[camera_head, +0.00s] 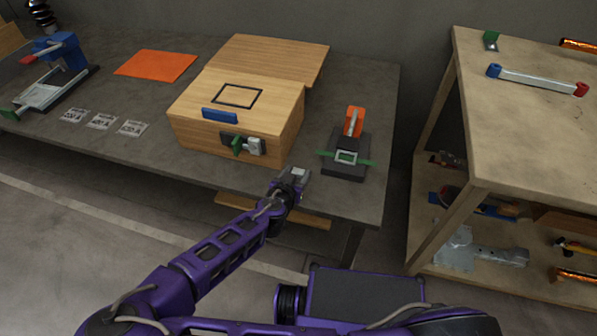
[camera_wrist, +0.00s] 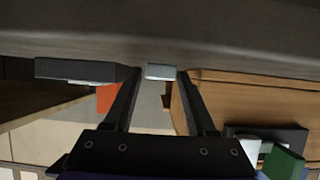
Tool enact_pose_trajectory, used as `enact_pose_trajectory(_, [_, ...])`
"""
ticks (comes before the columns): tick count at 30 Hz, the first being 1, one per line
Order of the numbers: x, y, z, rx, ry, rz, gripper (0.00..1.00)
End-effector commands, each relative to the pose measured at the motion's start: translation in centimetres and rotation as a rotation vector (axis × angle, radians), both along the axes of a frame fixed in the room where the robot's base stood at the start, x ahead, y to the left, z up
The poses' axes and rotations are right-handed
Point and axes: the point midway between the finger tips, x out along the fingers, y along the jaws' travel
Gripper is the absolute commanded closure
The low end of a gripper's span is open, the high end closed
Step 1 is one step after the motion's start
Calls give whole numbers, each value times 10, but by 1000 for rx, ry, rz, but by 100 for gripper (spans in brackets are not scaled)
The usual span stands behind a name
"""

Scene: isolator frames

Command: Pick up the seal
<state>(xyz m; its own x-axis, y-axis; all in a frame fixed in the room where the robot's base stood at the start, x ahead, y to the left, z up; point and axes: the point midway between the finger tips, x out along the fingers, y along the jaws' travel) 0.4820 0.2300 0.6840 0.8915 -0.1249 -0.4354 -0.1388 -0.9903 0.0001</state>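No object is labelled as the seal. A small silver-grey block (camera_wrist: 162,72) shows at the table's edge between my gripper's fingertips, and I take it as the likely seal. It has a narrow gap to each finger. My gripper (camera_wrist: 160,78) is open in the wrist view. In the head view my gripper (camera_head: 298,174) is low over the table's front edge, between the wooden box and a dark fixture. A light grey piece shows at its tip there, partly hidden by the fingers.
The wooden box (camera_head: 205,137) with a green-handled latch (camera_head: 240,146) stands left of my gripper. The dark fixture (camera_head: 346,168), with an orange lever (camera_head: 354,122) and green strip, stands to the right. Small printed tags (camera_head: 102,121) lie farther left. A wooden shelf table (camera_head: 535,125) stands across a gap.

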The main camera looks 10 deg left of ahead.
Motion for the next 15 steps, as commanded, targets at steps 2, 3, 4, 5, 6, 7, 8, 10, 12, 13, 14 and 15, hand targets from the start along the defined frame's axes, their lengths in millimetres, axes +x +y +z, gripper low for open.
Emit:
enact_pose_trajectory(2, [0, 0, 0, 0, 0, 0, 60])
enact_pose_trajectory(3, [0, 0, 0, 0, 0, 0, 67])
enact_pose_trajectory(4, [0, 0, 0, 0, 0, 0, 72])
enact_pose_trajectory(5, [0, 0, 0, 0, 0, 0, 78])
enact_pose_trajectory(6, [0, 0, 0, 0, 0, 0, 85])
enact_pose_trajectory(7, [0, 0, 0, 0, 0, 0, 90])
enact_pose_trajectory(8, [0, 0, 0, 0, 0, 0, 96])
enact_pose_trajectory(10, [0, 0, 0, 0, 0, 0, 100])
enact_pose_trajectory(12, [0, 0, 0, 0, 0, 0, 100])
enact_pose_trajectory(13, [0, 0, 0, 0, 0, 0, 100])
enact_pose_trajectory(14, [0, 0, 0, 0, 0, 0, 100])
enact_pose_trajectory(15, [0, 0, 0, 0, 0, 0, 100])
